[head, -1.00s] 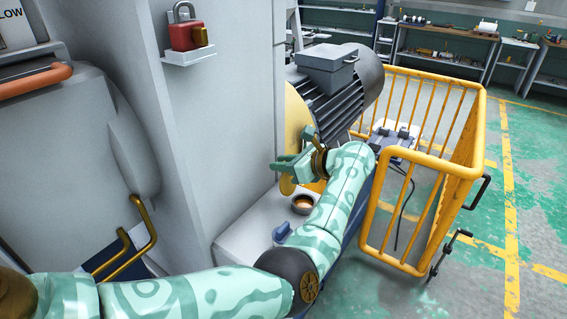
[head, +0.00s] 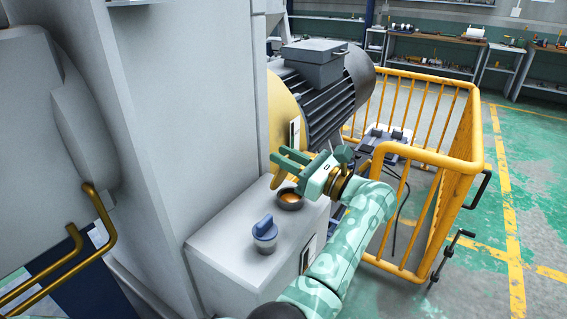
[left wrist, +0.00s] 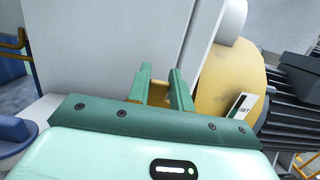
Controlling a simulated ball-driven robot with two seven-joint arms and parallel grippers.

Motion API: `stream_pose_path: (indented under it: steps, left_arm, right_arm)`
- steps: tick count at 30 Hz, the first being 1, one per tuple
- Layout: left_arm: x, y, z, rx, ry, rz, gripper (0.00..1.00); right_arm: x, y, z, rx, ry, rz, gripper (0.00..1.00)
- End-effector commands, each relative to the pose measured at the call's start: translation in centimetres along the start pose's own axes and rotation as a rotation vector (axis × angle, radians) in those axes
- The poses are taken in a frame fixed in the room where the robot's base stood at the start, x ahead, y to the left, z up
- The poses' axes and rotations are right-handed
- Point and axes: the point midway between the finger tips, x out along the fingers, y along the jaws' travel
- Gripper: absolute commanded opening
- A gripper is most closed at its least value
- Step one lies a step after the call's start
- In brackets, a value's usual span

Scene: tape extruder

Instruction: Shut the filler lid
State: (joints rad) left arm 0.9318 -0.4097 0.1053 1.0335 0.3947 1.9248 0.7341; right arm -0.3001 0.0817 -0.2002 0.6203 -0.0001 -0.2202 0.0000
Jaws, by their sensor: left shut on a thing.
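The filler lid (head: 279,180) is a yellow-brown flap standing raised at the back of the round filler opening (head: 290,199). The opening has a dark rim and an amber inside, on top of a grey box. My left gripper (head: 283,158) is above and behind the opening, shut on the lid. In the left wrist view, a strip of the brown lid (left wrist: 158,94) shows between the two green fingers (left wrist: 160,82). The fingers hide part of the lid, and its hinge is not clear. My right gripper is not in view.
A blue-grey knob (head: 264,229) stands on the grey box (head: 225,240) in front of the opening. A tall grey cabinet (head: 185,120) rises on the left. A finned motor (head: 325,100) is behind the gripper. A yellow guard rail (head: 420,158) stands on the right.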

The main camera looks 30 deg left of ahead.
Motion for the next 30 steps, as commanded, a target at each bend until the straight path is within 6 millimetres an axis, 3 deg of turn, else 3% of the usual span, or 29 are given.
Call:
stream_pose_path:
  steps: [5,19,20,22,30]
  left_arm:
    - [-0.51,-0.05,-0.36,0.002,-0.043,-0.002,0.0]
    - [-0.62,-0.01,-0.08,0.001,-0.06,-0.002,0.0]
    - [-0.62,-0.01,-0.08,0.001,-0.06,-0.002,0.27]
    - [-0.61,-0.02,-0.08,0.001,-0.06,-0.002,0.44]
    - [-0.59,-0.01,-0.11,0.001,-0.059,-0.001,0.44]
  right_arm:
    - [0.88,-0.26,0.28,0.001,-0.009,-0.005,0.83]
    - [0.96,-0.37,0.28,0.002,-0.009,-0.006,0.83]
    - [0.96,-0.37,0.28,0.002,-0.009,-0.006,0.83]
    - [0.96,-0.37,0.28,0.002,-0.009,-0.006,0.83]
    - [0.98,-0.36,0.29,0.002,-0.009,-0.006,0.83]
